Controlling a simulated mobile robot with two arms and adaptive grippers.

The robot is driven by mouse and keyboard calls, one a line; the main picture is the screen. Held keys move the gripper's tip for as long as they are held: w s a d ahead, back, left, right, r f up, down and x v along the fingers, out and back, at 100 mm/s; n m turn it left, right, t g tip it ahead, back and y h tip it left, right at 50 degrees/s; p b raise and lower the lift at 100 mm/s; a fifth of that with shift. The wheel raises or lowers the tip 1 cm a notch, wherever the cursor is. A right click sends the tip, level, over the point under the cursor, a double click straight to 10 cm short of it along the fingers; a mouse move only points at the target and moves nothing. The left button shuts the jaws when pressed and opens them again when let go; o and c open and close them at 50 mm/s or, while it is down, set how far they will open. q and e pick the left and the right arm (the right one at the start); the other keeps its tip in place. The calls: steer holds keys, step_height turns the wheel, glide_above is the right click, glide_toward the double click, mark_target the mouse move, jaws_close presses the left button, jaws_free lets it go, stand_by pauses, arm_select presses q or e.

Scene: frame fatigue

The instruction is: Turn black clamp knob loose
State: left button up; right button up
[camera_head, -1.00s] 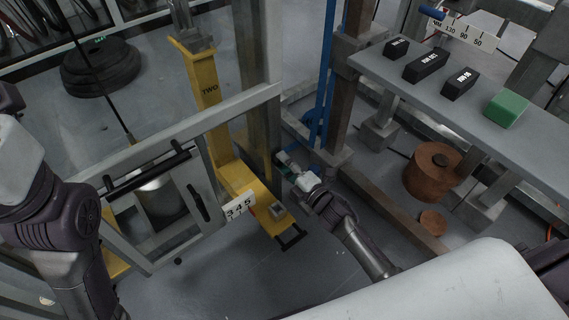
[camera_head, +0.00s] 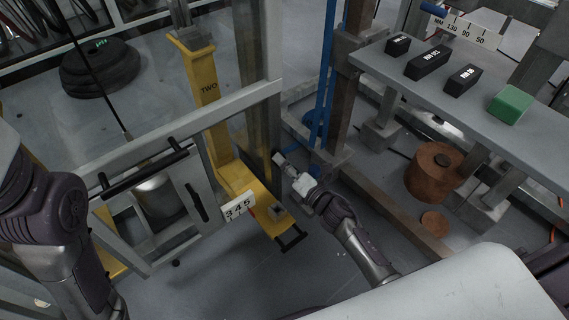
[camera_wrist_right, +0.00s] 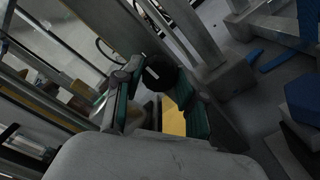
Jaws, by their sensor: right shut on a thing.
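The black clamp knob (camera_wrist_right: 160,73) is round and dark with a pale stripe on its face. It shows in the right wrist view between my right gripper's fingertips. My right gripper (camera_wrist_right: 153,88) has teal-padded fingers, one on either side of the knob, and is shut on it.
A grey shelf (camera_head: 430,102) at the right carries black blocks (camera_head: 427,62) and a green block (camera_head: 509,104). A rusty brown cylinder (camera_head: 432,172) stands below. A grey rail with black handles (camera_head: 146,168) is at the left. A blue post (camera_head: 325,90) rises behind the gripper.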

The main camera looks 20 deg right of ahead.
stand_by(0.3)
steer(key=o, duration=1.1)
steer(key=shift+o, duration=0.2)
steer(key=v, duration=1.2)
